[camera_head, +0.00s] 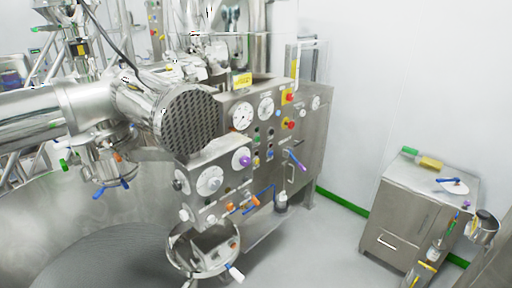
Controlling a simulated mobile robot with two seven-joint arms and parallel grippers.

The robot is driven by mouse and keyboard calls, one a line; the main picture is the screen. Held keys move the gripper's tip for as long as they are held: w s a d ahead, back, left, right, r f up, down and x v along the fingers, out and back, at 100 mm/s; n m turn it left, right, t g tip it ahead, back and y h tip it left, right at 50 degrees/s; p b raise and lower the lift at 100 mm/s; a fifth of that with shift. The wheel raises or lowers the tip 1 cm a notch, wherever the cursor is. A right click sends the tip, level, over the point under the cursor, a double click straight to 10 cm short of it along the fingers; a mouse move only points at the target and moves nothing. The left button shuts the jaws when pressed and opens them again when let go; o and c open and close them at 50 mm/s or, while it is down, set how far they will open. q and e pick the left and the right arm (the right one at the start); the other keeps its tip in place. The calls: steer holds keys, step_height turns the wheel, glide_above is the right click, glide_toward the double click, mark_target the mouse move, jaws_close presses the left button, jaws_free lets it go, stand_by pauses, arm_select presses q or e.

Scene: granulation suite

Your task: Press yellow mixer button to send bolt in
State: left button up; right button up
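The mixer's control panel (262,130) is a grey steel cabinet face near the middle of the head view, with gauges and several coloured buttons. A small yellow spot, possibly a yellow button (256,162), shows low in the button columns; it is too small to be sure. I cannot make out a bolt. Neither of my grippers is in view.
A steel housing with a perforated round end (190,120) juts in front of the panel's left side. A smaller dial box (214,182) stands before the panel. A steel cabinet (418,215) with small items on top stands at right. Floor between is clear.

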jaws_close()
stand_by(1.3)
